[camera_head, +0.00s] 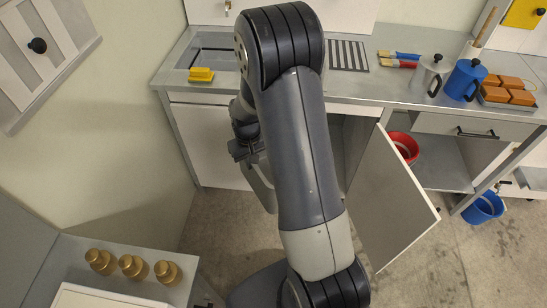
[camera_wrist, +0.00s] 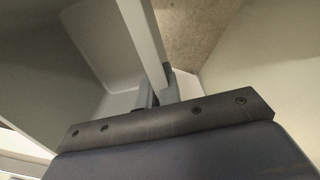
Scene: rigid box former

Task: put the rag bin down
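The rag bin appears to be the pale grey, open-topped container in the wrist view (camera_wrist: 102,42); its inside shows at the left and its rim runs up the middle. In the head view only a pale sliver of it (camera_head: 262,187) shows below my gripper, beside my arm. My gripper (camera_head: 245,150) is in front of the counter, below its top. In the wrist view its fingers (camera_wrist: 160,92) close on the bin's rim. My arm hides most of the bin, and I cannot tell whether its base touches anything.
A cabinet door (camera_head: 393,200) stands open to the right of my arm. A red bucket (camera_head: 404,148) is behind it, and a blue bucket (camera_head: 484,208) is at the right. A yellow sponge (camera_head: 201,75) lies on the counter (camera_head: 290,90). Brass weights (camera_head: 133,267) stand at the lower left.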

